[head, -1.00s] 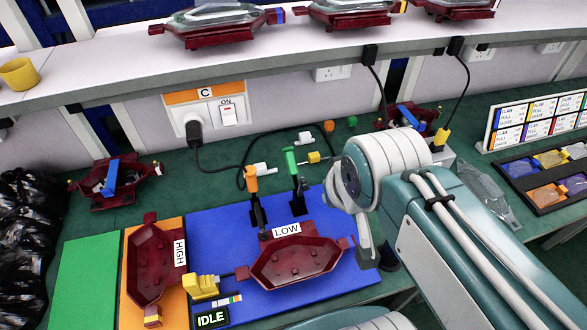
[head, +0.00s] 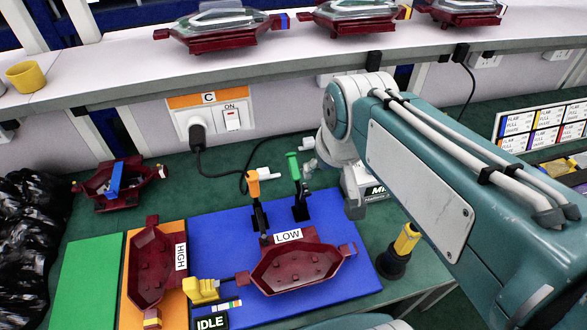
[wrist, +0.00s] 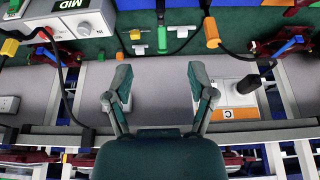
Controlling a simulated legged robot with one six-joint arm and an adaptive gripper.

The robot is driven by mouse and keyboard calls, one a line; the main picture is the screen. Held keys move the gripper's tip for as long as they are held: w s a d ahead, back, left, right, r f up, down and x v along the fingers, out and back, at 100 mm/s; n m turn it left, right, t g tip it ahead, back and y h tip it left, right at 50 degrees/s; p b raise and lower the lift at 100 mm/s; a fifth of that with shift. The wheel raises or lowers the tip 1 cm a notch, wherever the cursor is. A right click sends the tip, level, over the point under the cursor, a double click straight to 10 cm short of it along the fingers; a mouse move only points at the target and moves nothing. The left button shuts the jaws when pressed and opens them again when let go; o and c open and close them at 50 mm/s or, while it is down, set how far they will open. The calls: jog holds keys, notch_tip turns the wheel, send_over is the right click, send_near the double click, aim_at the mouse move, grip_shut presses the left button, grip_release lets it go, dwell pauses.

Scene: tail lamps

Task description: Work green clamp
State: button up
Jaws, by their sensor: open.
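The green clamp (head: 294,166) stands with its green handle upright on a black base, at the back of the blue board (head: 225,230). Its green handle also shows in the wrist view (wrist: 162,38), beyond my fingertips and roughly between them. My gripper (wrist: 160,82) is open and empty, with its two fingers spread wide and apart from the clamp. In the head view my fingers cannot be made out clearly; my arm's end is right of the clamp. The orange clamp (head: 253,184) stands left of the green one.
A dark red housing (head: 297,268) lies by the LOW label; another (head: 154,268) lies on the orange board. A yellow-topped tool (head: 405,240) stands at right. The switch panel (head: 213,113) and a shelf (head: 120,65) with lamps are behind. Cables and white plugs lie near the clamps.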

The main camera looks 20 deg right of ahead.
jog(key=w+f+g, duration=0.2)
jog(key=w+f, duration=0.2)
jog(key=w, duration=0.8)
jog(key=g, duration=0.2)
send_over(293, 163)
notch_tip(293, 163, down, 9)
jog(key=shift+s+d+r, duration=0.1)
jog(key=shift+r, duration=0.1)
jog(key=shift+f, duration=0.45)
notch_tip(293, 163, down, 10)
jog(key=shift+f, duration=0.1)
grip_shut()
